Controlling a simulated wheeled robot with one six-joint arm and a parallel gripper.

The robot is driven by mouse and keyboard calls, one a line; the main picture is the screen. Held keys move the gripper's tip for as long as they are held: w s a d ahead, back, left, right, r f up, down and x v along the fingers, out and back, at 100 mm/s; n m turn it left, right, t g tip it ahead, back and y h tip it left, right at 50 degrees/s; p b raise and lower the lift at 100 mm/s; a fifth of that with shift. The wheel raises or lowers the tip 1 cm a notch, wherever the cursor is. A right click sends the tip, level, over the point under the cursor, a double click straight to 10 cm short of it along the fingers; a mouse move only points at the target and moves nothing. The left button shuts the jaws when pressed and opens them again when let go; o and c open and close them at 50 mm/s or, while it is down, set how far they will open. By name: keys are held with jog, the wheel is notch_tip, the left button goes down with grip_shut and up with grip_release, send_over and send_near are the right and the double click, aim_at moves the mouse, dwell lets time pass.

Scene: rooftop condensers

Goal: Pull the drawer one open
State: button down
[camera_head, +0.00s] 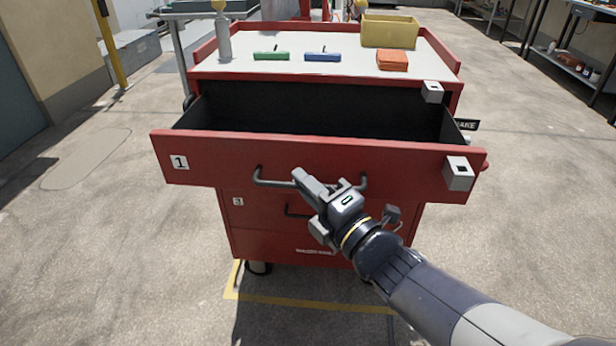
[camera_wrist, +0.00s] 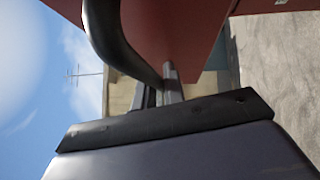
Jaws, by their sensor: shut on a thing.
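Drawer one (camera_head: 215,178) is the top drawer of the red tool cart, with a label "1" at its left front. It stands pulled well out, and its dark inside looks empty. Its dark bar handle (camera_head: 270,183) runs across the front; it also shows in the wrist view (camera_wrist: 108,40). My gripper (camera_head: 318,187) comes from the lower right and is shut on the handle near its middle. In the wrist view the fingers (camera_wrist: 168,85) meet at the handle bar. Part of the handle is hidden behind my gripper.
A lower drawer labelled "3" (camera_head: 250,212) is shut. The cart top (camera_head: 340,75) holds a bottle (camera_head: 223,38), a green item (camera_head: 271,56), a blue item (camera_head: 322,55), an orange block (camera_head: 392,60) and a yellow bin (camera_head: 389,31). Grey blocks (camera_head: 459,172) sit at the right. Floor to the left is clear.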

jog(key=shift+s, duration=0.25)
jog(key=c, duration=1.5)
grip_release()
jog(key=shift+f, duration=0.1)
